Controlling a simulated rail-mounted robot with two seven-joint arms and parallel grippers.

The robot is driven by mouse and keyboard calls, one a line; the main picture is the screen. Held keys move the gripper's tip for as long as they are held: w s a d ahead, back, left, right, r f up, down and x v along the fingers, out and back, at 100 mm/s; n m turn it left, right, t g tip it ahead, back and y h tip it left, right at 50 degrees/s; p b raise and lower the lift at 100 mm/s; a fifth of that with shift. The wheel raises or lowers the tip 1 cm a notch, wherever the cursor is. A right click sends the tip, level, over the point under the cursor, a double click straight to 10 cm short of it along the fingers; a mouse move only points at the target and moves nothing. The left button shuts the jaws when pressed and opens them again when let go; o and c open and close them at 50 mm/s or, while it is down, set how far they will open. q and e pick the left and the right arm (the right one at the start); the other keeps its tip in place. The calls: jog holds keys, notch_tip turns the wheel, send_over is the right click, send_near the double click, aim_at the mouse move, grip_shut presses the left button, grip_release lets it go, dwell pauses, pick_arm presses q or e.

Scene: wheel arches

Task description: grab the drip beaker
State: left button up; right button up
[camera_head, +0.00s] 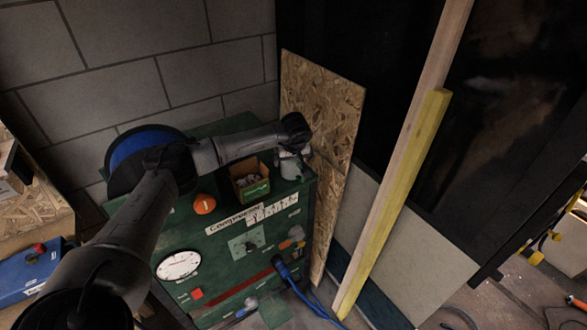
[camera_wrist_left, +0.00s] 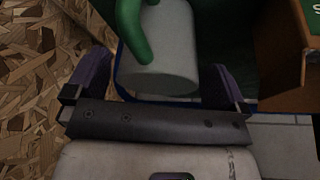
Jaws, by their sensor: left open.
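The drip beaker is a pale grey cylinder (camera_wrist_left: 165,55) with a green curved part, seemingly its handle, in the left wrist view. In the head view it is a small whitish shape (camera_head: 289,168) at the right back corner of the green cabinet top, partly hidden by my left gripper. My left gripper (camera_head: 296,148) points down over it. In the wrist view my left gripper (camera_wrist_left: 158,68) is open, with a dark purple finger on either side of the beaker. Gaps show beside the beaker; contact cannot be made out. My right gripper is in no view.
A small box (camera_head: 249,182) of pale bits stands left of the beaker. An orange knob-like object (camera_head: 204,204) is further left. A chipboard panel (camera_head: 322,105) stands close on the right. The green cabinet (camera_head: 232,260) has a gauge and labels on its front.

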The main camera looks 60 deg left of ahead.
pick_arm(q)
jog(key=c, duration=0.9)
